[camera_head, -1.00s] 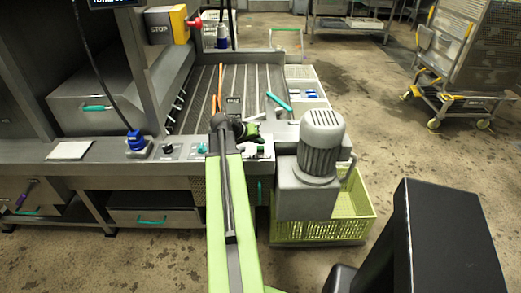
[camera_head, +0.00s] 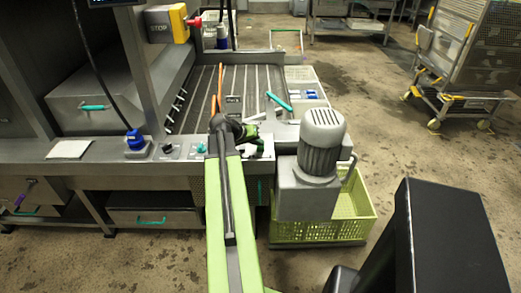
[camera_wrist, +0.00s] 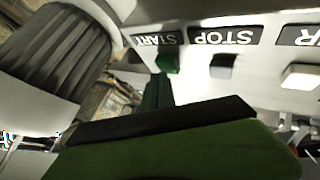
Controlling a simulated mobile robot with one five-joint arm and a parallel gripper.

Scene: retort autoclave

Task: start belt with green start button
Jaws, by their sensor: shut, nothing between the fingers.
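The green start button (camera_wrist: 168,63) shows in the wrist view, beside an upside-down START label on a pale panel (camera_wrist: 270,95). A dark button (camera_wrist: 222,66) sits by the STOP label, and a white button (camera_wrist: 302,76) is further right. My gripper (camera_wrist: 158,88) is shut and empty, its narrow tip just below the green button in the picture. I cannot tell whether it touches.
A grey ribbed motor (camera_head: 323,140) stands close right of my gripper, above a yellow-green crate (camera_head: 352,217). A yellow STOP box (camera_head: 167,24) with a red button is at upper left. Teal and blue knobs sit along the front ledge. A wheeled rack (camera_head: 460,65) stands at right.

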